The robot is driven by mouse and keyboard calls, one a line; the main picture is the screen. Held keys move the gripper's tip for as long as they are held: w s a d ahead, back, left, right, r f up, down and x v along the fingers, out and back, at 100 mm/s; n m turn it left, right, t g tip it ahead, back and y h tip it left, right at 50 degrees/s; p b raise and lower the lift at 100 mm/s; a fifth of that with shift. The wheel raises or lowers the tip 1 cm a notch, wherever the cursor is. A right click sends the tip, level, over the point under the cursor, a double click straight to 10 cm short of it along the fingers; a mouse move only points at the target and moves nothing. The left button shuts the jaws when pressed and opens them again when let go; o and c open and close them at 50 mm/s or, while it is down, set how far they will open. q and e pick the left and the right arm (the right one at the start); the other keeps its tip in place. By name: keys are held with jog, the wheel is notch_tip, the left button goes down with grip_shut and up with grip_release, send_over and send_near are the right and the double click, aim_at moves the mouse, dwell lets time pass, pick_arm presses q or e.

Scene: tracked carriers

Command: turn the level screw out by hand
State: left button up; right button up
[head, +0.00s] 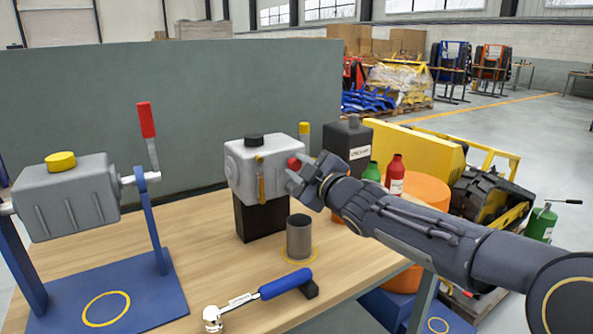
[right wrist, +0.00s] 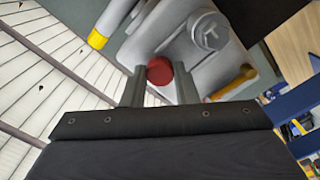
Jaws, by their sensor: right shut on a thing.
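A light grey housing (head: 268,166) with a black cap on top stands on a black block (head: 262,218) on the wooden table. A red screw head (head: 294,162), apparently the level screw, sits on its right side. My right gripper (head: 297,172) comes in from the right and is shut on the red screw. In the right wrist view my right gripper (right wrist: 156,88) has a finger on each side of the red screw head (right wrist: 159,70), against the housing (right wrist: 188,60). The screw's thread is hidden. My left gripper is not in view.
A grey metal cup (head: 299,238) stands on a yellow ring in front of the housing. A blue-handled wrench (head: 285,284) lies nearer. At left, another grey housing (head: 68,196) with a red-handled lever hangs on a blue stand (head: 140,295). Bottles and a black canister (head: 347,140) stand behind my arm.

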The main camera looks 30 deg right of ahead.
jog(key=n+b, duration=0.3)
jog(key=n, duration=0.3)
jog(key=shift+f, duration=0.2)
jog(key=shift+r+n+b, duration=0.15)
jog(key=shift+n+b, duration=0.15)
jog(key=shift+n, duration=0.8)
jog(key=shift+r+n, duration=0.15)
jog(key=shift+n, duration=0.55)
